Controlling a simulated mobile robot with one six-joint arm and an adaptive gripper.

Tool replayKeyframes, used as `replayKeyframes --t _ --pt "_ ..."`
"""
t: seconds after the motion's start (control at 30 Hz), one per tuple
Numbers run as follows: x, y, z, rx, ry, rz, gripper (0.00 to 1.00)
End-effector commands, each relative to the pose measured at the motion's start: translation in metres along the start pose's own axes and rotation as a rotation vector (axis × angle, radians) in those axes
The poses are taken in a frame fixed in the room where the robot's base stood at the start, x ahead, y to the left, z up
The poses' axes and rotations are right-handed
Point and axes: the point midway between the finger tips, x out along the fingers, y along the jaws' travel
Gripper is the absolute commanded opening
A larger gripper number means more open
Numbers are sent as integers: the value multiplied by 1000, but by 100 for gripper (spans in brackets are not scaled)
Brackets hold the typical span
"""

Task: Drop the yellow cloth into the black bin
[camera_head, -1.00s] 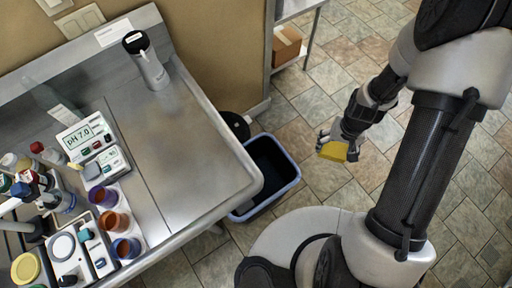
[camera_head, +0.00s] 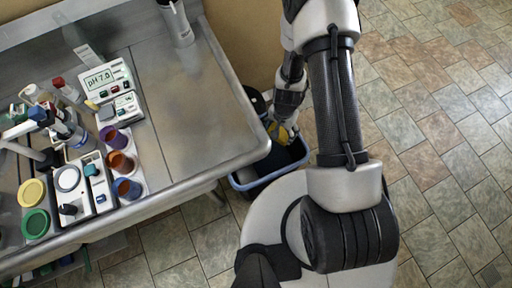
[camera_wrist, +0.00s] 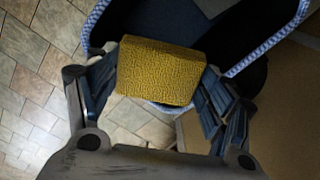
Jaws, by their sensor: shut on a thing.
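My gripper (camera_head: 284,124) is shut on the yellow cloth (camera_wrist: 158,72), which spans between the two fingers in the wrist view. In the head view only a small part of the cloth (camera_head: 281,136) shows beside the fingers. The black bin (camera_head: 254,180) with a blue rim stands on the floor at the right end of the bench. The gripper and cloth are at the bin's far side in the head view. In the wrist view the bin's rim (camera_wrist: 272,44) and dark inside lie behind and beyond the cloth; floor shows below the cloth, so it overlaps the rim.
The steel bench (camera_head: 190,120) stands close to the bin's left side. It holds a pH meter (camera_head: 106,82), several cups and bottles. A dark round object (camera_head: 257,101) stands behind the bin by the wall. Tiled floor on the right is clear.

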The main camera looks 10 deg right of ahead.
Motion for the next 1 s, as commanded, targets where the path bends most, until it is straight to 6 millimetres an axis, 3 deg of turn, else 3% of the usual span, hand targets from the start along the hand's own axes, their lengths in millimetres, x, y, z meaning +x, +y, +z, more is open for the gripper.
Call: replayKeyframes --t 0.3,0.67,0.7,1.0 --pt "42 0 0 -4 -1 1 52" --pt "46 0 0 -4 -1 0 52" --pt "46 0 0 -4 -1 0 75" --pt "46 0 0 -4 -1 0 95"
